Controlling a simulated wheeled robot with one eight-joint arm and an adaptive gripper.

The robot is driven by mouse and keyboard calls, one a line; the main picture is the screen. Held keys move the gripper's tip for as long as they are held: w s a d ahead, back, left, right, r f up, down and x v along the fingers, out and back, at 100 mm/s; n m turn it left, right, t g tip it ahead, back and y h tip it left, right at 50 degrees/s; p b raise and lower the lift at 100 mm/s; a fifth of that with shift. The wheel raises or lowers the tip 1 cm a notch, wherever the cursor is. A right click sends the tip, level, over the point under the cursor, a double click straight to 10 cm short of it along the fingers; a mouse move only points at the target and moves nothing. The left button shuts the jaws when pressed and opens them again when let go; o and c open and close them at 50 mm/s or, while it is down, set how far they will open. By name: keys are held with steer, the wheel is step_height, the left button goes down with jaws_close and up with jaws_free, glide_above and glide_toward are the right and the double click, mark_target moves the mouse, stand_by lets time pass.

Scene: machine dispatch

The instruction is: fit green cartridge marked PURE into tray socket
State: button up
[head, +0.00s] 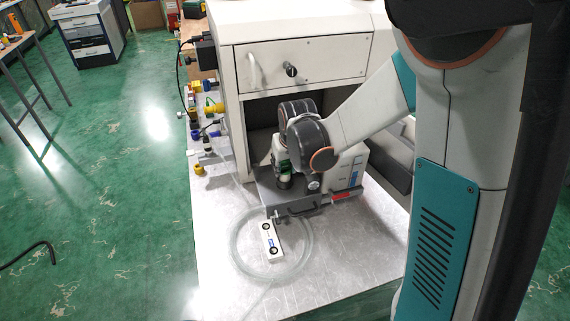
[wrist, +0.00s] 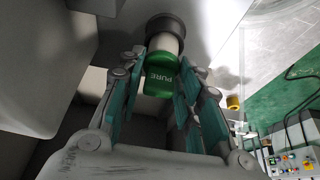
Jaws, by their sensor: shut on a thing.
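The green cartridge marked PURE (wrist: 160,77) is between the teal-padded fingers of my gripper (wrist: 157,88), which is shut on it. Its white section and a dark round end (wrist: 167,24) extend past the fingers. In the head view, the cartridge (head: 285,177) shows as a small green and dark piece under my gripper (head: 283,163), over the dark grey tray (head: 291,202). The tray projects from the front of the machine. The cartridge looks upright there. The socket is hidden, and I cannot tell whether the cartridge's end is inside it.
The white cabinet (head: 300,62) with a closed drawer stands behind and above the tray. A white block with two dark round ends (head: 271,240) lies on the bench inside a coil of clear tubing (head: 236,257). Yellow and blue fittings line the bench's left edge. The front bench is mostly clear.

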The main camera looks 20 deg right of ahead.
steer(key=shift+s+f+b, duration=0.15)
steer(key=shift+f+b, duration=0.2)
steer(key=shift+f, duration=0.05)
stand_by(0.5)
steer(key=shift+f+b, duration=0.4)
stand_by(0.9)
stand_by(0.3)
steer(key=o, duration=1.3)
steer(key=shift+o, duration=0.4)
steer(key=shift+o, duration=1.4)
steer(key=shift+r, duration=0.1)
steer(key=shift+r+p, duration=2.15)
steer(key=shift+r, duration=0.8)
